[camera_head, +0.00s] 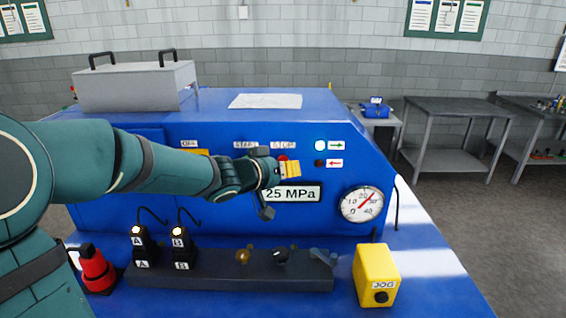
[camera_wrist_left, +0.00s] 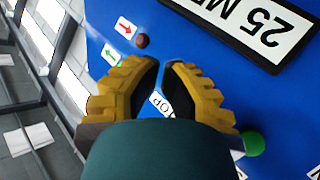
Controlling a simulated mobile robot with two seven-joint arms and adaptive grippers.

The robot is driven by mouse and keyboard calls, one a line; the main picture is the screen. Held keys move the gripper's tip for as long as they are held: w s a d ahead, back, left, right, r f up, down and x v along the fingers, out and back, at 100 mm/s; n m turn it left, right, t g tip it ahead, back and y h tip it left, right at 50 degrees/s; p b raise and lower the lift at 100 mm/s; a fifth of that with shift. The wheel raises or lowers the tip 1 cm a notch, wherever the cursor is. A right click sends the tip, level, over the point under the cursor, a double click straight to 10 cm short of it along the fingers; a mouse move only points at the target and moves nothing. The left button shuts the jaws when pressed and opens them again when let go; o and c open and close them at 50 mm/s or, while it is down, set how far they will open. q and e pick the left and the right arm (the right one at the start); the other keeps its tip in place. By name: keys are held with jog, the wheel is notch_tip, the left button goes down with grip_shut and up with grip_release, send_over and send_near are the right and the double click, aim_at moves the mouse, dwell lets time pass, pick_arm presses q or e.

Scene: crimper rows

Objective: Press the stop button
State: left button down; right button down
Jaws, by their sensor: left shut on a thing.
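The red stop button (camera_head: 282,158) shows in the head view on the blue machine front, under the STOP label (camera_head: 283,146) and partly covered by my left gripper (camera_head: 291,170). That gripper is in front of the panel, just above the pressure display. In the wrist view the yellow fingers of my left gripper (camera_wrist_left: 163,66) are brought nearly together, with part of the STOP label (camera_wrist_left: 160,101) between them. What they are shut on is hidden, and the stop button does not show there. I cannot tell whether the gripper touches the button. My right gripper is out of view.
A green button (camera_wrist_left: 254,143) sits beside the fingers.

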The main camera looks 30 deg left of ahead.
pick_arm(q)
jog(key=shift+w, duration=0.1)
dwell(0.8)
jog(key=shift+w+a+p, duration=0.25)
jog(key=shift+w+p, duration=0.05)
jog(key=shift+p, duration=0.15)
jog(key=shift+w+a+p, duration=0.25)
jog(key=shift+w+p, duration=0.15)
jog(key=shift+p, duration=0.05)
dwell(0.7)
dwell(0.4)
jog(key=shift+s+d, duration=0.5)
jog(key=shift+s, duration=0.3)
jog(key=s+d, duration=0.1)
jog(key=s, duration=0.1)
jog(key=s+d+b, duration=0.1)
jog(key=s, duration=0.1)
jog(key=shift+s+d, duration=0.1)
jog(key=shift+d, duration=0.2)
